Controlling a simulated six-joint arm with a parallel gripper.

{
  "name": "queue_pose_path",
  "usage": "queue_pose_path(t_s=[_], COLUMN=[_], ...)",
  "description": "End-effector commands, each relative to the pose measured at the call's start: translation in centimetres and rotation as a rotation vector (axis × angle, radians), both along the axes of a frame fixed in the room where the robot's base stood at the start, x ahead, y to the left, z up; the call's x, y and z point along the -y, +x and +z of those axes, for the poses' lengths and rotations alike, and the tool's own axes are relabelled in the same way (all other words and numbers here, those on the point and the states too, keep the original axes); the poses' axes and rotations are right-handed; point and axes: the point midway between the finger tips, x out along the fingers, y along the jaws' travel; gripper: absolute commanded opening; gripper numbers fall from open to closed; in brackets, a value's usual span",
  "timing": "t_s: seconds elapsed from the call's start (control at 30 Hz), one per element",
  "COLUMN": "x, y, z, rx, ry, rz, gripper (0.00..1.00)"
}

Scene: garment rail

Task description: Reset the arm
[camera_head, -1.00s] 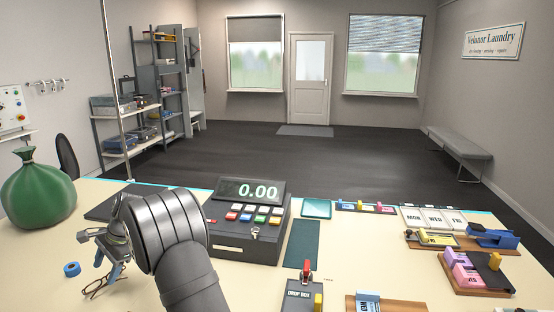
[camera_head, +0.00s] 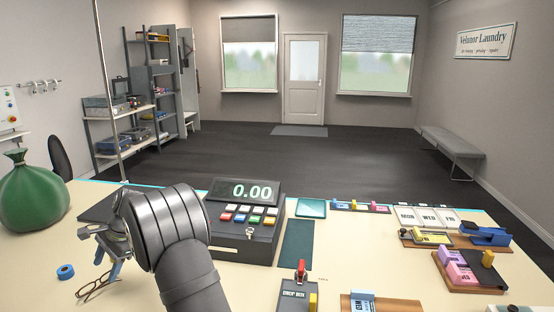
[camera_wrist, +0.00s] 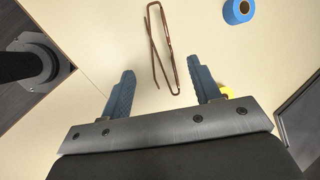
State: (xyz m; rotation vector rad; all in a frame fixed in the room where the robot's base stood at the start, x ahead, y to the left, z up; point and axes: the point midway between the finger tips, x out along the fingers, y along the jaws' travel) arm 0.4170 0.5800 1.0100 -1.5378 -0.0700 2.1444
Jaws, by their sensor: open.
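My gripper (camera_head: 106,264) is at the left of the counter, beside the cash register, with the arm link covering part of it in the head view.
A blue tape roll (camera_head: 66,272) lies left of the glasses. A green sack (camera_head: 33,198) stands at the left edge. The cash register (camera_head: 246,225) stands right of my arm.

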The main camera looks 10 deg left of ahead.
Motion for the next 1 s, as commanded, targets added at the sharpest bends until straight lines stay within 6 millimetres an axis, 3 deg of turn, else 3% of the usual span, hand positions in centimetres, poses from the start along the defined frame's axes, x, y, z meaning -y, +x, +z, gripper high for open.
queue_pose_path(t_s=[0.37,0.9,0.97,1.0], x=[3.3,-1.4,-1.9,-1.9], y=[1.9,-1.0,-1.3,-1.1], z=[6.8,-3.2,-4.3,-3.7], rx=[0.002,-0.002,-0.003,0.002], ry=[0.000,-0.004,-0.005,0.001], rz=[-0.001,0.001,0.002,0.000], gripper=[0.57,0.57,0.57,0.57])
